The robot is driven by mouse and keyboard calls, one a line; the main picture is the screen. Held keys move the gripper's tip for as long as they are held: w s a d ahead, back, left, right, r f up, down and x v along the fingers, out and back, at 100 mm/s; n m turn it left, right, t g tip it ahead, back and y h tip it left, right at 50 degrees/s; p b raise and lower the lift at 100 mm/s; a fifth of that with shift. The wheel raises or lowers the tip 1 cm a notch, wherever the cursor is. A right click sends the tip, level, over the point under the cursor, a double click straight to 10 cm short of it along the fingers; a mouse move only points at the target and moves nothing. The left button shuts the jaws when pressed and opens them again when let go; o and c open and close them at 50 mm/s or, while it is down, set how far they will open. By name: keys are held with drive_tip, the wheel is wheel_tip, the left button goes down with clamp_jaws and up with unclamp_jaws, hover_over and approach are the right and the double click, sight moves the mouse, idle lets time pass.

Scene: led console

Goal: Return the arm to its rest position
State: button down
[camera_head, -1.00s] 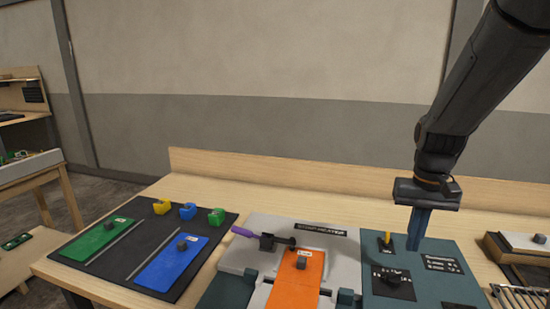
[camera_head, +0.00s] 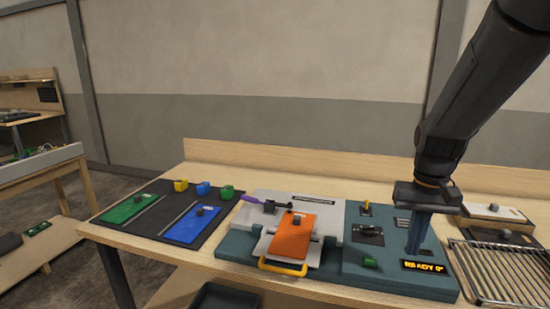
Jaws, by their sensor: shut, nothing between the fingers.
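My gripper (camera_head: 418,240) is at the end of my arm, which comes in from the upper right. Its blue-grey fingers point down over the right part of the teal console (camera_head: 352,281), and they are shut with nothing between them. The console has a yellow-tipped lever (camera_head: 366,208), a black knob (camera_head: 368,231), a green button (camera_head: 370,262) and a display (camera_head: 424,267) that appears to read "READY 0". The fingertips look close above the panel behind the display; I cannot tell whether they touch it.
Left of the console, a grey fixture holds an orange plate (camera_head: 292,238) beside a yellow handle (camera_head: 283,267). A black mat (camera_head: 150,226) carries green and blue plates and small coloured blocks. A wire rack (camera_head: 500,272) lies at right. A dark bin (camera_head: 222,301) is below the table.

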drive_tip(key=s+a+f+n+b, duration=0.1)
drive_tip(key=s+a+f, duration=0.3)
drive_tip(key=a, duration=0.2)
drive_tip(key=s+a+f+n+t+b, duration=0.1)
drive_tip(key=s+a+f+n, duration=0.1)
drive_tip(key=s+a+f, duration=0.2)
drive_tip(key=a, duration=0.3)
drive_tip(key=shift+s, duration=0.25)
drive_tip(key=shift+d, duration=0.15)
